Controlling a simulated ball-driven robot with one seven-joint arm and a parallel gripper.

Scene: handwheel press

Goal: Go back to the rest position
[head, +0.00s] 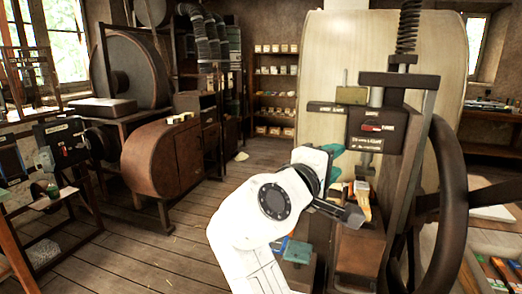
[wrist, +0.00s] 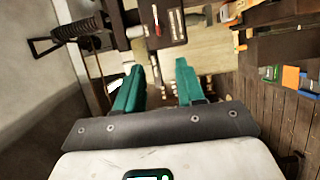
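My gripper (head: 334,162) is at the end of my white arm, in front of the left side of the press. In the wrist view my gripper (wrist: 158,80) shows two teal fingers standing apart with nothing held between them. The press has a dark labelled block (head: 378,130) just right of and above the fingers. Its large dark handwheel (head: 441,215) stands to the right, clear of my gripper. In the head view my wrist partly hides the fingers, and I cannot tell whether they touch the press.
A spring (head: 407,27) rises at the top of the press. A brown rounded machine (head: 155,160) stands to the left, with wooden floor (head: 150,245) open between. Shelves (head: 275,85) are at the back. Small coloured items (head: 300,250) lie low beside my arm.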

